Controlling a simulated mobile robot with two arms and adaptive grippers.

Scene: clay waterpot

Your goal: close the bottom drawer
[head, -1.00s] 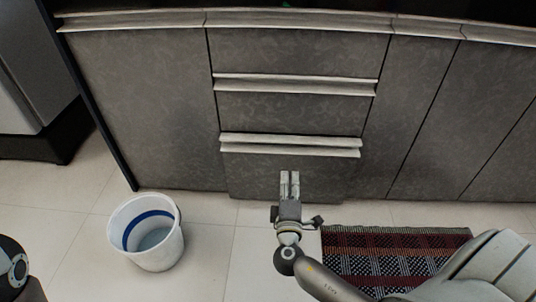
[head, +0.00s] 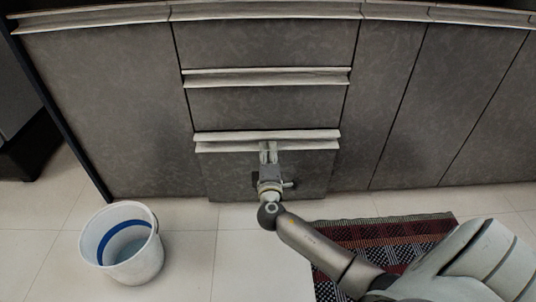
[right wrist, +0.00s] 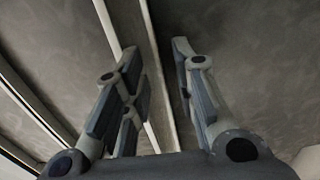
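The bottom drawer (head: 225,175) is a grey marbled front with a long pale handle (head: 300,147) along its top. Its front stands slightly forward of the cabinet beside it. My right gripper (head: 268,150) is in front of the drawer, with its fingertips near the handle's middle in the head view. In the right wrist view the two fingers (right wrist: 158,85) are apart with nothing between them, and grey panel and pale handle strips lie beyond. Whether the fingertips touch the drawer I cannot tell. My left gripper is not in view.
A white bucket (head: 140,262) with a blue band stands on the tiled floor at the left. A striped rug (head: 385,236) lies at the right, partly under my right arm in the picture. Two closed-looking drawers (head: 265,108) are above. Floor between bucket and rug is clear.

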